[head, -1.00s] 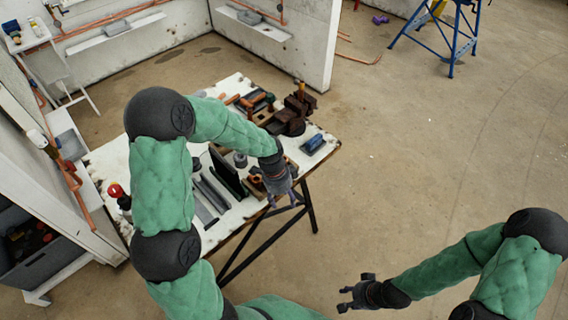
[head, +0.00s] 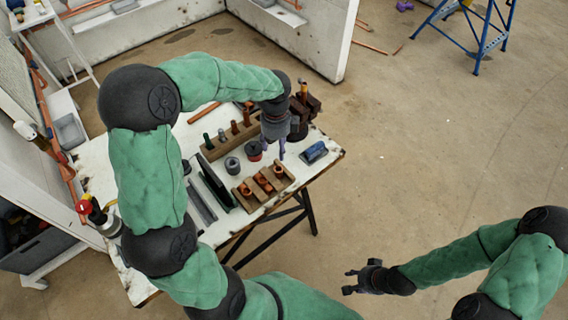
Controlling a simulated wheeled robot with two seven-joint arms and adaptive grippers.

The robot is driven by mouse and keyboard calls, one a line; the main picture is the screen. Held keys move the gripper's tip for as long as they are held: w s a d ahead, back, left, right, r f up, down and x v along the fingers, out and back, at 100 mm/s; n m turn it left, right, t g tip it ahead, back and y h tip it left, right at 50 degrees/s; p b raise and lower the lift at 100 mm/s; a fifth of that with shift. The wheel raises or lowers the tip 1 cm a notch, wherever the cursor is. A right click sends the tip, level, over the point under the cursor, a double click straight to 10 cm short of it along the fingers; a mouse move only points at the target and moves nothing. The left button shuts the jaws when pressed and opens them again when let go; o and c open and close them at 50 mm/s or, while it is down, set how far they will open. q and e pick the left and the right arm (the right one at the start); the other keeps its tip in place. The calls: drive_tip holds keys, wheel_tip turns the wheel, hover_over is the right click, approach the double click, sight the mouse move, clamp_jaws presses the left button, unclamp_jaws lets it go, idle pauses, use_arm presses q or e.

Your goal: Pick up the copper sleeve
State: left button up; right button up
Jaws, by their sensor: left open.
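Several copper-coloured pieces (head: 264,182) lie in a notched wooden holder near the front right of the white worktable (head: 172,150). Further back, a wooden block (head: 229,143) holds several small upright pieces, some reddish brown. I cannot tell which of these is the copper sleeve. My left gripper (head: 274,152) points down over the table's right part, behind the notched holder and right of the upright pieces. It is open, with nothing seen between its fingers. My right gripper (head: 349,281) is open and empty over the floor, away from the table.
Two dark round pieces (head: 232,165) stand between the holders. A blue-handled tool (head: 314,152) lies at the table's right edge, and a dark vise (head: 302,115) stands behind. A dark green plate (head: 216,186) stands upright at left. Open floor (head: 420,150) is on the right.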

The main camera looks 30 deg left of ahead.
use_arm(q)
drive_tip(key=b, duration=0.2)
hover_over(278, 167)
drive_tip(key=f, duration=0.4)
drive_tip(key=shift+s+f, duration=0.3)
drive_tip(key=shift+s, duration=0.1)
drive_tip(key=shift+w+f, duration=0.1)
drive_tip(key=shift+f, duration=0.25)
drive_tip(key=f, duration=0.1)
drive_tip(key=f+b, duration=0.1)
drive_tip(key=f, duration=0.1)
drive_tip(key=f+b, duration=0.1)
drive_tip(key=shift+s+d+f, duration=0.2)
drive_tip(key=shift+d, duration=0.2)
drive_tip(key=shift+f, duration=0.45)
drive_tip(key=shift+r, duration=0.1)
drive_tip(key=c, duration=1.1)
